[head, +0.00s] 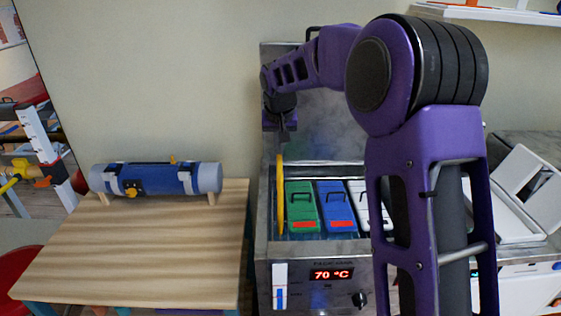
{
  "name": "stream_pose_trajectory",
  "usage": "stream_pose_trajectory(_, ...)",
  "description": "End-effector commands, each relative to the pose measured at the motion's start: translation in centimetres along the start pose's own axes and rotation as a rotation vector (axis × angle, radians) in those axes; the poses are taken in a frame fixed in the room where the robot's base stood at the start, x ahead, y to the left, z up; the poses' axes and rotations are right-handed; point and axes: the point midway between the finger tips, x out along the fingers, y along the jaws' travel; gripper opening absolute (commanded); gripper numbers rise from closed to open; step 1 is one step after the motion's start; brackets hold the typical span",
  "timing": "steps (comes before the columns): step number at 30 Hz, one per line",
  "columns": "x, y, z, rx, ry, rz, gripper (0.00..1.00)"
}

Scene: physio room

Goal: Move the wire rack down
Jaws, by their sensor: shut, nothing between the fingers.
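A steel heating tank (265,225) with its lid (335,125) raised stands right of centre in the head view. Green (301,214), blue (337,215) and white (358,192) packs with dark wire handles sit in it. A thin yellow piece (280,200) stands upright at the tank's left side. I cannot make out a separate wire rack; the packs and my arm may hide it. My gripper (283,137) points down just above the yellow piece, near the lid's left side. It is shut and empty, apart from the packs.
The tank's front panel has a 70 °C display (331,274) and a blue-and-white slider (280,286). A wooden table (150,250) on the left bears a blue cylinder (155,179). A white device (530,180) stands right. My arm hides the tank's right side.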

Motion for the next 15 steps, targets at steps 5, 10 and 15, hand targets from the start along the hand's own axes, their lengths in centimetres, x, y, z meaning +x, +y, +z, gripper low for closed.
stream_pose_trajectory(5,0.6,0.0,0.3,0.000,0.000,0.000,0.00)
stream_pose_trajectory(10,1.2,0.0,0.5,0.000,-0.002,0.000,0.00)
stream_pose_trajectory(15,1.6,0.0,0.7,0.000,-0.002,0.000,0.00)
